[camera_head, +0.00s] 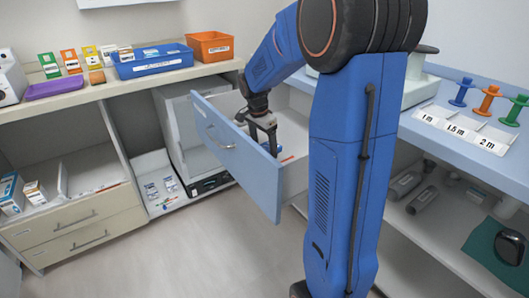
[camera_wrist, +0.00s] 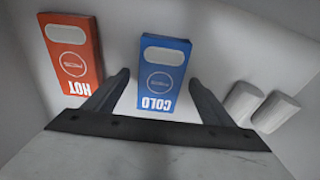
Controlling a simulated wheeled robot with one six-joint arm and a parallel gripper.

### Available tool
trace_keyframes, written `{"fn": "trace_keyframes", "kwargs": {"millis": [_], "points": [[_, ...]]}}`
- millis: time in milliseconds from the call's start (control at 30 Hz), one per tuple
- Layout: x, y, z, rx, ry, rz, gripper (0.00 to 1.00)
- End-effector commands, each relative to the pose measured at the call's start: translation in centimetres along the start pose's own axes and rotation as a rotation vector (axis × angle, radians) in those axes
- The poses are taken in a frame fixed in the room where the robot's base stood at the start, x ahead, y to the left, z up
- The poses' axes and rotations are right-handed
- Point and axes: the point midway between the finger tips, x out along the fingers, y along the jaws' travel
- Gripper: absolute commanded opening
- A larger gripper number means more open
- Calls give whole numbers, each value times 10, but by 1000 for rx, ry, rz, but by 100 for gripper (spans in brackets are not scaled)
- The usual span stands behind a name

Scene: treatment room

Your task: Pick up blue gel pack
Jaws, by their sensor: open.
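The blue gel pack (camera_wrist: 162,75), marked COLD, lies flat on the floor of the open drawer in the wrist view. My gripper (camera_wrist: 160,80) is open above it, with one finger on each side of the pack's near end. I cannot tell how far above the pack the fingertips are. In the head view my gripper (camera_head: 265,135) reaches down into the drawer (camera_head: 235,155).
A red gel pack (camera_wrist: 72,50) marked HOT lies to the left of the blue one. Two white rolls (camera_wrist: 255,108) lie to the right. The drawer walls close in around them. A counter with trays (camera_head: 150,62) stands behind left.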

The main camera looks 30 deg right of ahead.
Motion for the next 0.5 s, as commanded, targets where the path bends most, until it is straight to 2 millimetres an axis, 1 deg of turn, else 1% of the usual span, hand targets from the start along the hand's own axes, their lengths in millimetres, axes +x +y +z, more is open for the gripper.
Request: {"fn": "trace_keyframes", "kwargs": {"millis": [100, 133, 167, 200, 267, 300, 333, 500], "points": [[0, 0, 0, 0, 0, 0, 77], [0, 0, 0, 0, 0, 0, 72], [0, 0, 0, 0, 0, 0, 65], [0, 0, 0, 0, 0, 0, 55], [0, 0, 0, 0, 0, 0, 41], [0, 0, 0, 0, 0, 0, 31], [0, 0, 0, 0, 0, 0, 28], [-1, 0, 0, 0, 0, -1, 28]]}}
